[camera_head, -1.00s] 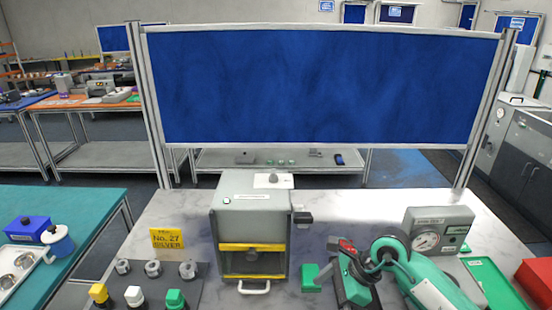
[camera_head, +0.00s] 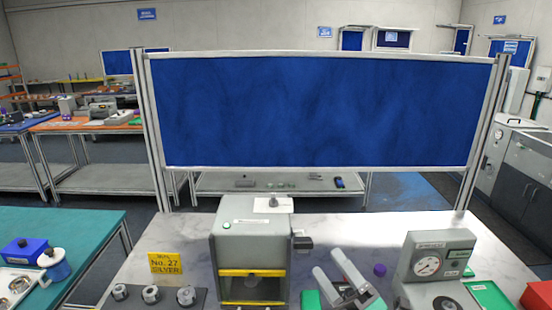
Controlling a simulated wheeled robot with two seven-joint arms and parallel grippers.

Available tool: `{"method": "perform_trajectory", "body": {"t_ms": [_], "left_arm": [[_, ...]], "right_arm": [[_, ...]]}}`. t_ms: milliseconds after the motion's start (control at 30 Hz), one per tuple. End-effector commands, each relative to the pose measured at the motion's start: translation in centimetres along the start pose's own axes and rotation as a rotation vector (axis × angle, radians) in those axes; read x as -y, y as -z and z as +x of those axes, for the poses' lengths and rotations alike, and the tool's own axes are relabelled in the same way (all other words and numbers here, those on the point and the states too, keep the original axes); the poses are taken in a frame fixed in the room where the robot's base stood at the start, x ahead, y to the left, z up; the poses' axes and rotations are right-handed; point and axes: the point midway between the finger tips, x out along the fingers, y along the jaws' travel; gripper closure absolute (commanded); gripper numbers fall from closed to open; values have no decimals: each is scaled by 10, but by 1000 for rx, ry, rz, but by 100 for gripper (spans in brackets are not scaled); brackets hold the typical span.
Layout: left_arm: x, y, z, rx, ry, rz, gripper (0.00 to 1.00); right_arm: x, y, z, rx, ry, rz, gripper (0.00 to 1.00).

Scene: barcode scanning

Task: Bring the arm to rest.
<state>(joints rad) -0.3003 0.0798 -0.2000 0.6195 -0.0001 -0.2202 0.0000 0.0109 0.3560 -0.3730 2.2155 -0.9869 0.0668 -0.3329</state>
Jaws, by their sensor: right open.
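My right gripper (camera_head: 328,262) is at the bottom of the head view, right of the middle. Its two grey fingers point up and to the left and stand apart, with nothing seen between them. It is between the grey box machine with yellow bars (camera_head: 252,240) and the grey gauge unit (camera_head: 436,263). Most of my right arm is out of the picture. My left gripper is not in view.
A green block (camera_head: 310,299) lies left of my right gripper, and a small purple thing (camera_head: 380,270) lies to its right. A yellow "No. 27 SILVER" sign (camera_head: 165,263) stands at the left. A blue board (camera_head: 320,110) closes the table's back.

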Motion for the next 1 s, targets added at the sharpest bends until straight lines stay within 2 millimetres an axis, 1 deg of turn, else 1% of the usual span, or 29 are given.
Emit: {"method": "perform_trajectory", "body": {"t_ms": [33,100,167,200,267,300,367,400,467,500,533,600,700,800,1000], "left_arm": [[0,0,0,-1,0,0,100],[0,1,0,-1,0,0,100],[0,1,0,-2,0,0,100],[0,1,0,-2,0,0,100],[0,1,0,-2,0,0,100],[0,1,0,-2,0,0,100],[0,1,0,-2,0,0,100],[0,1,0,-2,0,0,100],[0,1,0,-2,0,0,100],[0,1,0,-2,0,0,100],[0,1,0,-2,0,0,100],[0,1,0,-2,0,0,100],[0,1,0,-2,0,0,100],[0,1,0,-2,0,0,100],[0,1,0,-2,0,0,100]], "right_arm": [[6,-13,-10,100,32,88,2],[17,-33,-26,247,82,213,2],[30,-47,-44,372,132,320,2],[39,-55,-57,454,166,390,2],[54,-64,-80,576,223,494,2],[64,-68,-96,658,264,560,2],[80,-70,-122,777,328,660,2],[90,-69,-141,857,374,726,2],[105,-64,-170,973,446,820,2],[114,-59,-190,1051,497,880,2],[119,-54,-204,1106,535,923,2],[130,-39,-237,1229,627,1019,2],[138,-16,-277,1374,746,1124,2],[140,6,-308,1487,850,1202,2],[133,48,-356,1662,1035,1313,2]]}}
